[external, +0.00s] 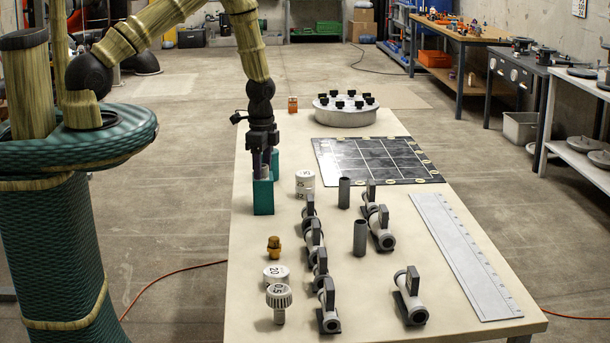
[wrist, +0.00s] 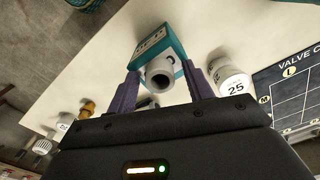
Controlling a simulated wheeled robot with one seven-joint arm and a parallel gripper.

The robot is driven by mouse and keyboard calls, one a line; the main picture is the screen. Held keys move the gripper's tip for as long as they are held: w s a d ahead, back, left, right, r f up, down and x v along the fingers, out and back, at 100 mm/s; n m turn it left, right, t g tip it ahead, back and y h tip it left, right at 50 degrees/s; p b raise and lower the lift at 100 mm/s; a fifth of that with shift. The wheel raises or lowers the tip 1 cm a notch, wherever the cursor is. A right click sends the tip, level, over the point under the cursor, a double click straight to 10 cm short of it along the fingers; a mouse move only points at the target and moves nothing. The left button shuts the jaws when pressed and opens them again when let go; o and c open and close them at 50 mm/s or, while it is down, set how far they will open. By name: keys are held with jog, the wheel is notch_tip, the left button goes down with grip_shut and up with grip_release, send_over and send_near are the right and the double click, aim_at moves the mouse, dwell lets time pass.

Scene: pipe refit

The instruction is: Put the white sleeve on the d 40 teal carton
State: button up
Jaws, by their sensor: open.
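The teal carton (external: 263,199) stands upright on the table below my gripper; in the wrist view its labelled top (wrist: 150,43) shows, the print too small to read. The white sleeve (wrist: 159,76) is between my fingers, its round open end facing the wrist camera. It overlaps the carton's top and appears to rest upright on it. In the external view the sleeve (external: 265,172) is partly hidden by the fingers. My gripper (external: 266,170) is open, pointing down, with one purple finger on each side of the sleeve, apart from it in the wrist view (wrist: 164,86).
White caps marked 25 and 32 (external: 304,181) stand close right of the carton. Grey tubes (external: 344,193), several valves (external: 409,296), a brass fitting (external: 274,248) and a black valve board (external: 372,161) fill the table. Another teal shape (external: 275,163) is behind my gripper.

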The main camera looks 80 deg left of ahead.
notch_tip(320, 180, up, 12)
jog(key=b, duration=0.3)
jog(key=shift+r, duration=0.15)
dwell(0.9)
jog(key=s+d+r+n+t, duration=0.1)
jog(key=s+d+r, duration=0.3)
jog(key=d, duration=0.6)
jog(key=s+d+r+n+t, duration=0.1)
jog(key=s+d+r+n, duration=0.2)
jog(key=d, duration=0.7)
jog(key=s+r, duration=0.2)
jog(key=s, duration=0.1)
jog(key=shift+s+r+n+t, duration=0.15)
jog(key=shift+n+t, duration=0.15)
